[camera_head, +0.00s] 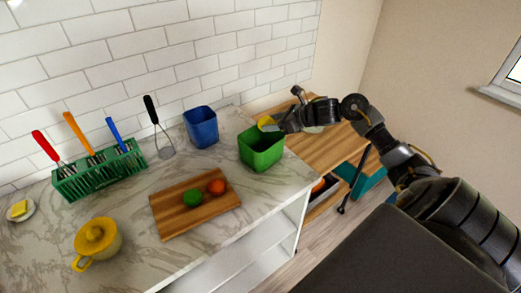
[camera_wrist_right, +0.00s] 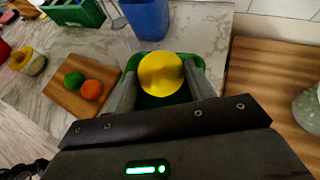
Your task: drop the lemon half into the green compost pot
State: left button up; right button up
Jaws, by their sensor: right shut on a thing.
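The yellow lemon half (camera_head: 266,122) is held by my right gripper (camera_head: 275,124) at the green compost pot. In the right wrist view the lemon half (camera_wrist_right: 160,74) sits between the two fingers of my right gripper (camera_wrist_right: 163,82), which is shut on it. The green compost pot (camera_head: 262,153) stands on the marble counter near its right end. In the wrist view the pot (camera_wrist_right: 150,101) shows behind and below the lemon, partly hidden by it and the fingers. The lemon appears above the pot's opening. My left gripper is not in view.
A blue pot (camera_head: 201,127) stands left of the green pot. A wooden board (camera_head: 172,218) holds a green and an orange fruit. A green rack (camera_head: 100,178) with utensils and a yellow lidded pot (camera_head: 98,240) are further left. A wooden surface (camera_head: 325,150) lies to the right.

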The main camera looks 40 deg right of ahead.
jog(key=o, duration=1.1)
jog(key=shift+s+d, duration=0.1)
jog(key=shift+s, duration=0.1)
jog(key=shift+b+v, duration=2.4)
jog(key=shift+v, duration=2.85)
